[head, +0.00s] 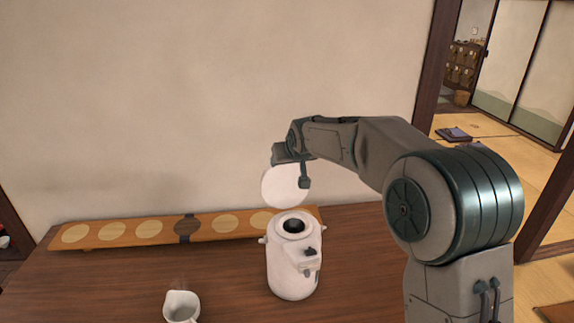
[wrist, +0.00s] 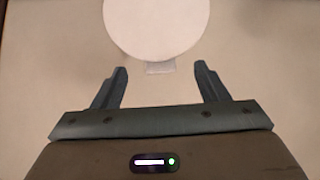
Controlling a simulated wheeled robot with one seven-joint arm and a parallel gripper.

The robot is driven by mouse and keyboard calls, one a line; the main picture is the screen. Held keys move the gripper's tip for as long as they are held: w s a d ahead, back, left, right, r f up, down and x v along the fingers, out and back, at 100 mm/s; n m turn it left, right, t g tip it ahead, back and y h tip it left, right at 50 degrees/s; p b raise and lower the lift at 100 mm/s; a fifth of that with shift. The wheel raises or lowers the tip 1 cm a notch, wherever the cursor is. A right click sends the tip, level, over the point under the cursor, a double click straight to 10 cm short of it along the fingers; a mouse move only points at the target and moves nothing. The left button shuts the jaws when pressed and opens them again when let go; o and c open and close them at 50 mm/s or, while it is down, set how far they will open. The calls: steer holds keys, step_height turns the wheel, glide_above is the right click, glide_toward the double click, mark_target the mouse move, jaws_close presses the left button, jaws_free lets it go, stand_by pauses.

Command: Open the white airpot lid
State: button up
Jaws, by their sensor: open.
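The white airpot (head: 293,265) stands upright on the wooden table. Its round lid (head: 280,187) is raised, standing up behind the dark open mouth of the pot. My gripper (head: 304,182) is at the raised lid, seen from the side in the head view. In the wrist view the white lid (wrist: 157,25) shows as a disc beyond the fingers, at the top of the picture. My gripper also shows there (wrist: 163,83), with its two fingers apart and nothing between them. Whether a finger touches the lid I cannot tell.
A long wooden board with round inlays (head: 150,231) lies along the back of the table, behind the airpot. A small white pitcher (head: 181,307) stands at the front left. The brown table top (head: 225,275) is bare between pitcher and airpot. A plain wall rises behind.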

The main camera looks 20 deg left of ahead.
steer(key=b+v, duration=0.2)
steer(key=v, duration=0.9)
steer(key=shift+f, duration=0.1)
